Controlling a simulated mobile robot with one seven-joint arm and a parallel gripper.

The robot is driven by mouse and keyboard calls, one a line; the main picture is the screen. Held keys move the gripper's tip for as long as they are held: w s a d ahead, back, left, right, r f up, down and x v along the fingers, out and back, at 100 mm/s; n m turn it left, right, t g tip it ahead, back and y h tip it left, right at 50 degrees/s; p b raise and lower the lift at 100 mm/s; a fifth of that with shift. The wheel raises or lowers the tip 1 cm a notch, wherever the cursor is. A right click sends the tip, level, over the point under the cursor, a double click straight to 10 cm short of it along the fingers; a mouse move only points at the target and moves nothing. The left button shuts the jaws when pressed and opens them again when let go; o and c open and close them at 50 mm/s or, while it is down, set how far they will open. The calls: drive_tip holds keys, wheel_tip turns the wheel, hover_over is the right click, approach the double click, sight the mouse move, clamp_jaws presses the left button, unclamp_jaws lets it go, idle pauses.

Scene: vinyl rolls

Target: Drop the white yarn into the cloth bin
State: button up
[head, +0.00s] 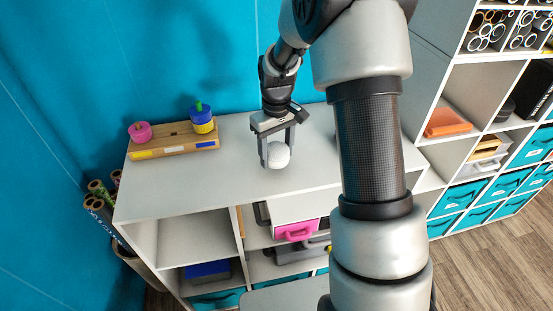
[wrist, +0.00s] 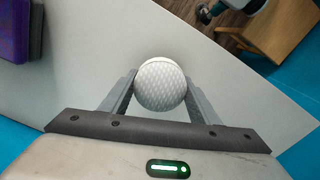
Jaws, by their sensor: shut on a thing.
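The white yarn (head: 278,155) is a round, textured white ball between the two fingers of my gripper (head: 276,161), over the white shelf top. It also shows in the wrist view (wrist: 161,84), with a grey finger against each side. My gripper is shut on it. I cannot tell whether the ball touches the surface or hangs just above it. Several teal bins that look like cloth (head: 486,192) sit in the lower cubbies of the right shelf. I cannot tell which bin is meant.
A wooden stand with pink, blue and yellow rolls (head: 174,142) sits left of my gripper on the white shelf top (head: 185,187). An orange tray (head: 446,122) is in the right shelf. A wooden stool (wrist: 268,30) shows in the wrist view.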

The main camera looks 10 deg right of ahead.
sight(277, 148)
wheel_tip(277, 148, up, 7)
drive_tip(key=shift+r, duration=0.15)
